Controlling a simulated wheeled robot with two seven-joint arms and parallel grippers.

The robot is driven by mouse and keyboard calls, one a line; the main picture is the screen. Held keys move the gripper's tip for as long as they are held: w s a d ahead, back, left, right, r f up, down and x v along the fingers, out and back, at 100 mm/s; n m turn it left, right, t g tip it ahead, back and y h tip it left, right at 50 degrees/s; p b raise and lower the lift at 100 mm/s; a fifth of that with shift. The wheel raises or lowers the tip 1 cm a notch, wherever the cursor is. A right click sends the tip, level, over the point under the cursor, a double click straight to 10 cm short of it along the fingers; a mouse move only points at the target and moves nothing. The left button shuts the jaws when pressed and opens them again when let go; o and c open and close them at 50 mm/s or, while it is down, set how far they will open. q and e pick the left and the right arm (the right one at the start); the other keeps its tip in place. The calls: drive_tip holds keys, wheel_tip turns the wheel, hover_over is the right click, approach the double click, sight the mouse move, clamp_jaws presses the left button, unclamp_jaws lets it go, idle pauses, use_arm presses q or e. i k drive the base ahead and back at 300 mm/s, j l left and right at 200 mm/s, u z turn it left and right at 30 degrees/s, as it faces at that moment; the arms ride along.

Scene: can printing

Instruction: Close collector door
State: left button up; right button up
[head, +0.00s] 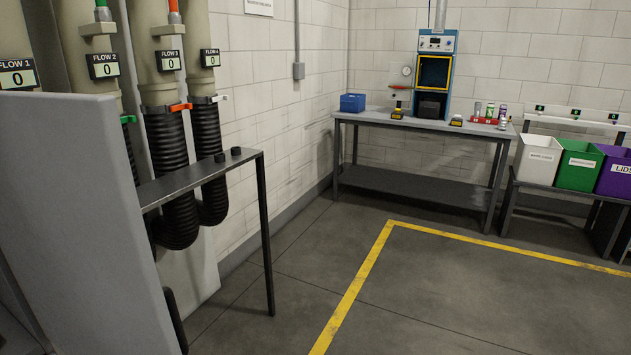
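A large flat grey panel (70,210) stands upright close by on the left and runs out of the picture. It may be the collector door, but I cannot tell for certain. A dark curved piece (174,318) shows beside its lower right edge. Black ribbed hoses (168,150) hang below the pipes. Neither of my grippers shows in the head view.
A narrow dark stand (267,240) with black knobs stands right of the panel. At the back, a workbench (420,125) holds a blue machine (437,42) and a blue bin (352,103). White, green and purple bins stand at right. The floor within the yellow line (365,268) is clear.

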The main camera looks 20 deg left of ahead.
sight(74, 239)
drive_tip(key=i+u, duration=0.15)
drive_tip(key=u, duration=0.3)
drive_tip(key=i+l+u, duration=0.1)
drive_tip(key=u, duration=0.35)
drive_tip(key=i+l+u, duration=0.15)
drive_tip(key=u, duration=0.25)
drive_tip(key=i+l+u, duration=0.15)
drive_tip(key=u, duration=0.3)
drive_tip(key=l+u, duration=0.25)
drive_tip(key=u, duration=0.2)
drive_tip(key=i+l+u, duration=0.1)
drive_tip(key=l+u, duration=0.15)
drive_tip(key=u, duration=0.2)
drive_tip(key=i+l+u, duration=0.1)
drive_tip(key=l+u, duration=0.4)
drive_tip(key=l, duration=0.15)
